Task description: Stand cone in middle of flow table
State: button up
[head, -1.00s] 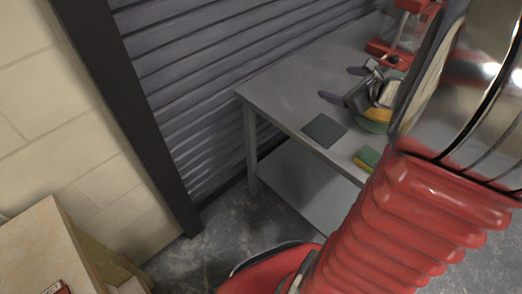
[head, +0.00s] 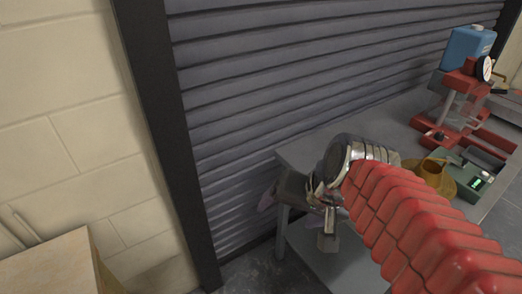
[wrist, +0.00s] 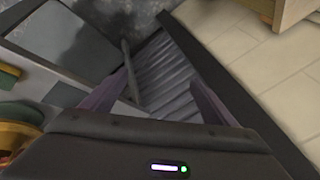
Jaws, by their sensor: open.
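A brass-coloured cone-like piece (head: 432,170) with a side lug stands upright on the round brass plate of the flow table (head: 446,190). It appears near the plate's middle, but my arm covers part of the plate, so exact centring cannot be told. My gripper (head: 298,218) is open and empty, off the left end of the bench and apart from the cone.
The grey bench (head: 305,152) runs along a roller shutter (head: 260,90). A green box with a display (head: 475,180) is beside the plate. A red stand with a dial (head: 455,105) and a blue container (head: 468,47) are behind. A wooden-topped unit (head: 50,265) is at lower left.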

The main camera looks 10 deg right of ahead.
jog(key=s+n+h, duration=0.1)
jog(key=n, duration=0.1)
jog(key=s+r+n+h, duration=0.1)
jog(key=s+n, duration=0.1)
jog(key=n, duration=0.1)
jog(key=shift+s, duration=0.3)
